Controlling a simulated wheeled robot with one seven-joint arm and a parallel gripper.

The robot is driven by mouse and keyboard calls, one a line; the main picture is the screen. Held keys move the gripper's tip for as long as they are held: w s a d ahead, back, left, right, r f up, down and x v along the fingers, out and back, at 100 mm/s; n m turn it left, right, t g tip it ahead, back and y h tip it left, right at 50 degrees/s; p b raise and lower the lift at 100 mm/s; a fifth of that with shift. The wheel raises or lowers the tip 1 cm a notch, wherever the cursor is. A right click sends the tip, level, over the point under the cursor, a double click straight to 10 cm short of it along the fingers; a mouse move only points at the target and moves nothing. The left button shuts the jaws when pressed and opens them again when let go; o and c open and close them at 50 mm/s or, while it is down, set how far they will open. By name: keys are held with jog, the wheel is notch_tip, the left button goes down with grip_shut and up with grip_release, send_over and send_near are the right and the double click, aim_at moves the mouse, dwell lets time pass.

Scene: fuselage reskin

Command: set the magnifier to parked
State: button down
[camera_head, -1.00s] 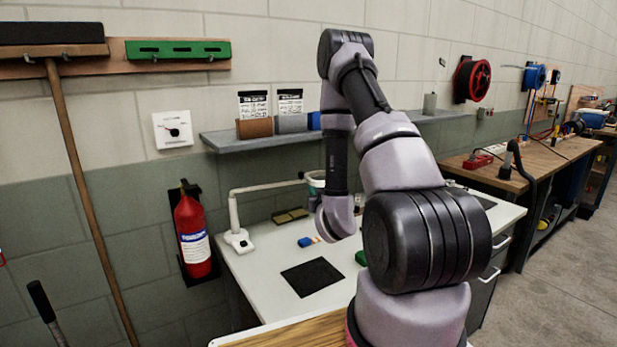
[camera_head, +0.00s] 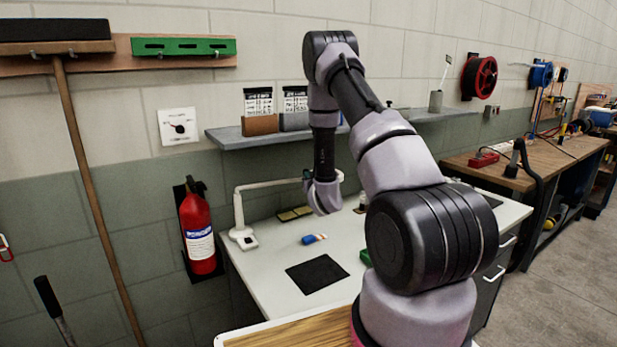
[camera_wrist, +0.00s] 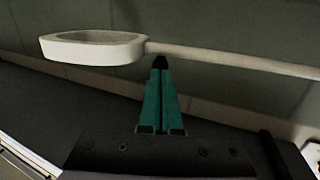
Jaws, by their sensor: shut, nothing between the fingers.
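The magnifier is a white jointed arm (camera_head: 268,184) on a small base (camera_head: 243,238) at the back left of the white bench. Its round head is mostly hidden behind my arm in the head view. In the wrist view the ring-shaped head (camera_wrist: 95,47) is at the upper left, and its thin arm (camera_wrist: 235,59) runs off to the right. My gripper (camera_wrist: 160,63) has green fingers shut together with nothing between them. The fingertips appear just below the joint of head and arm; I cannot tell if they touch it.
The white bench (camera_head: 272,270) holds a black mat (camera_head: 317,274), a blue, white and red item (camera_head: 314,239) and brownish pads (camera_head: 295,213). A grey shelf (camera_head: 232,138) with jars is above. A fire extinguisher (camera_head: 198,230) hangs left of the bench.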

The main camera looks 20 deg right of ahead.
dwell(0.3)
jog(key=w, duration=0.2)
jog(key=shift+w+d+r, duration=0.15)
jog(key=shift+w, duration=0.15)
